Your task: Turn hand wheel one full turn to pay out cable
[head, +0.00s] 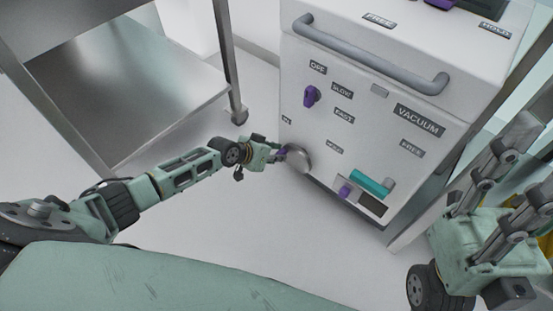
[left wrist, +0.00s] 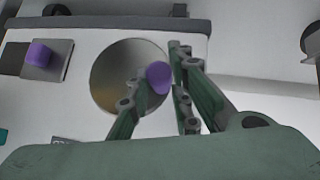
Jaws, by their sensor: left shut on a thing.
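The hand wheel (head: 299,160) is a shiny metal disc low on the left of the white cabinet's front. In the left wrist view the wheel (left wrist: 112,72) faces me, with a purple knob (left wrist: 158,77) at its right side. My left gripper (head: 281,154) reaches in from the left and is shut on this knob; in the left wrist view its fingers (left wrist: 158,86) stand on either side of it. My right gripper (head: 533,162) is at the right edge, away from the wheel, its fingers apart and empty. No cable is visible.
The white cabinet (head: 345,140) has a grey bar handle (head: 370,55), a purple selector knob (head: 311,96) and a teal part (head: 371,183) with another purple knob (head: 345,191). A metal shelf cart (head: 125,85) stands at left. Floor (head: 230,210) before the cabinet is clear.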

